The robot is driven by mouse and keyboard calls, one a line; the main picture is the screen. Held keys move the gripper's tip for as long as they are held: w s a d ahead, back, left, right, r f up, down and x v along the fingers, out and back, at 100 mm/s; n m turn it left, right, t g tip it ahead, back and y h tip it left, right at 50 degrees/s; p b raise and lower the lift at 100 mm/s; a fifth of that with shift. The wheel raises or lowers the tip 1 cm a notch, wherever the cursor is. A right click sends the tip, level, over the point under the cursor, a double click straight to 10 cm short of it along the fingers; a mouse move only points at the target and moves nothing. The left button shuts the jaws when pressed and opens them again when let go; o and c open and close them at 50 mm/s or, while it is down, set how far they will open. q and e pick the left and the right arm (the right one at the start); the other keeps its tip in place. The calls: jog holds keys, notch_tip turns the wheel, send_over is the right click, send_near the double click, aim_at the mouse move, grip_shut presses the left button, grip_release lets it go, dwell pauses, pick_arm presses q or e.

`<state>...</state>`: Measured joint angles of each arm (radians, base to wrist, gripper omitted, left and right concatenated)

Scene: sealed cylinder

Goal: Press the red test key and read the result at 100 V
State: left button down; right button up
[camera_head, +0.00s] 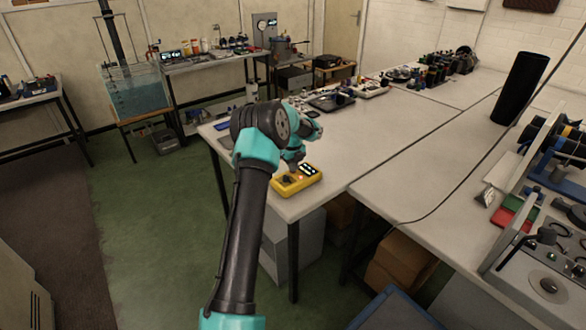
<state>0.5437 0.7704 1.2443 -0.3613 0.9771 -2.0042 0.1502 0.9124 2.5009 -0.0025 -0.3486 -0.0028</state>
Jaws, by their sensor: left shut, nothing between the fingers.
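A yellow handheld tester (297,179) lies near the front left corner of the white bench. Its small dark display (309,169) is lit with pale marks, too small to read. A small reddish spot, which looks like the red test key (300,178), shows on its face below the display. My left gripper (292,169) is shut and empty, pointing down just above or at the back of the tester. I cannot tell whether the fingertips touch it. My forearm and wrist hide the bench behind. My right gripper is out of view.
The white bench (385,150) is clear to the right of the tester. A black cable (450,190) crosses it. A dark cylinder (518,88) stands at the far right, with apparatus in front of it. Trays and tools (335,100) lie further back.

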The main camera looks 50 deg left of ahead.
pick_arm(q)
notch_tip(320, 180, up, 13)
jog(key=shift+w, duration=0.15)
jog(key=shift+f, duration=0.15)
dwell(0.7)
